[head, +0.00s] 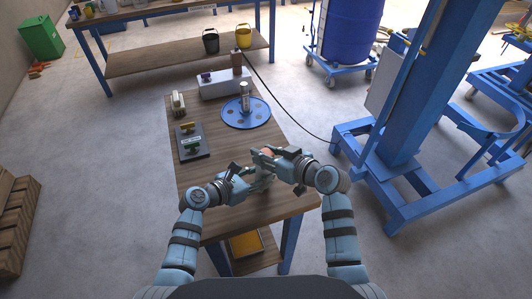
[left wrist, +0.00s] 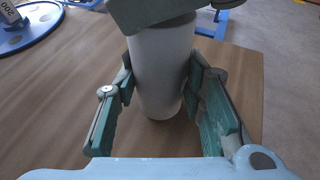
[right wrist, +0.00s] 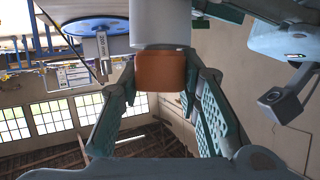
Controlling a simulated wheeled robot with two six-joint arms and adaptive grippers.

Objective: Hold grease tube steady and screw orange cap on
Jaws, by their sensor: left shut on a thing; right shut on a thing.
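The white grease tube (left wrist: 160,75) stands between the fingers of my left gripper (left wrist: 160,88), which is shut on it. In the head view my left gripper (head: 258,184) is low over the wooden table and mostly hides the tube. The orange cap (right wrist: 161,70) is between the fingers of my right gripper (right wrist: 160,88), shut on it. In the right wrist view the cap meets the end of the white tube (right wrist: 160,22), in line with it; I cannot tell how far the threads are engaged. In the head view the cap (head: 267,151) shows a little at my right gripper (head: 275,157).
On the table (head: 222,180) a blue round plate (head: 237,120) carries a grey cylinder (head: 245,95). A white box (head: 218,88) is behind. A blue machine column (head: 405,90) stands to the right.

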